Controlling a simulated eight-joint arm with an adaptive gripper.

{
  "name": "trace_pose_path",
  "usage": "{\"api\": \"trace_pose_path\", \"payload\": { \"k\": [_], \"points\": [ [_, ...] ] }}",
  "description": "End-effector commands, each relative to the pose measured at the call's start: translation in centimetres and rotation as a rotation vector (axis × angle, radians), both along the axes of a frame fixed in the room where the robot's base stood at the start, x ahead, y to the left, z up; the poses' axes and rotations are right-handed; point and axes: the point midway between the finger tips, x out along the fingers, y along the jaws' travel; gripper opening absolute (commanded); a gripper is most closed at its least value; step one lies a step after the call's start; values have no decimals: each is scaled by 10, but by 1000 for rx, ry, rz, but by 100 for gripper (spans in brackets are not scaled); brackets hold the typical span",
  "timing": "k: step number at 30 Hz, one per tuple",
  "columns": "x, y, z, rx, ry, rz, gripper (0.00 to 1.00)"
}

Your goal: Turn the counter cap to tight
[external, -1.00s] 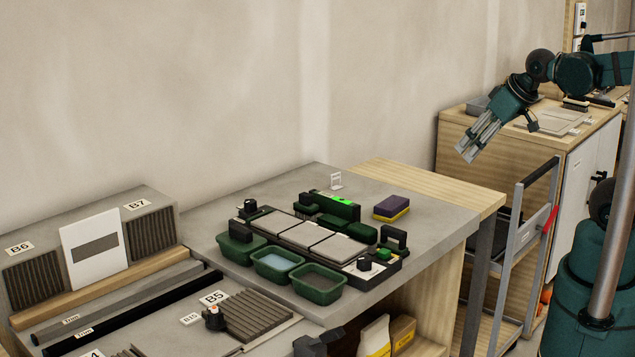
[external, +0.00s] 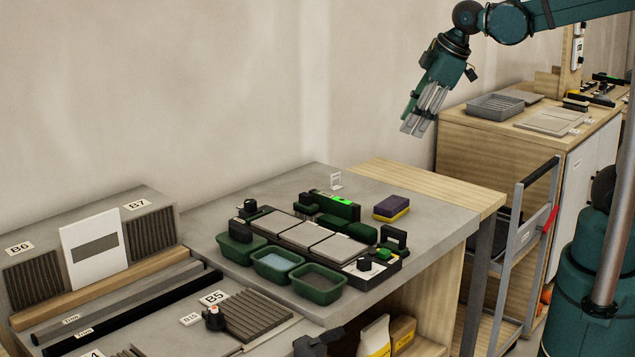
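On the grey counter (external: 440,232) stands a dark tray (external: 392,268) holding light grey tiles (external: 308,235). A small black knob-like cap (external: 364,264) sits at the tray's right front, on a pale patch. Another black knob (external: 250,205) stands at the tray's back left. I cannot tell which one is the counter cap, nor read its turn position. My gripper (external: 412,130) hangs in the air above and behind the counter's right part, fingers pointing down and slightly left. It is well clear of the tray and touches nothing. Whether its fingers are apart is too small to tell.
Green bins (external: 317,285) line the tray's front. A black bracket (external: 394,238) rises at the right. A cart (external: 518,240) stands between this counter and the far cabinet (external: 500,150).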

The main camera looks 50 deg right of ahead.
Motion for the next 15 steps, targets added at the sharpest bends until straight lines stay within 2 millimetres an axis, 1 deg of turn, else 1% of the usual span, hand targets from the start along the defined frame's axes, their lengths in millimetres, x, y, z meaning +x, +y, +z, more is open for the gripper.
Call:
{"api": "trace_pose_path", "payload": {
  "k": [1, 6, 11, 15],
  "points": [
    [7, 11, 5, -14, 4, 43, 34],
    [25, 45, 12, -70, 18, 193, 34],
    [41, 80, 17, -120, 30, 337, 34],
    [54, 111, 19, -161, 38, 463, 34]
  ]
}}
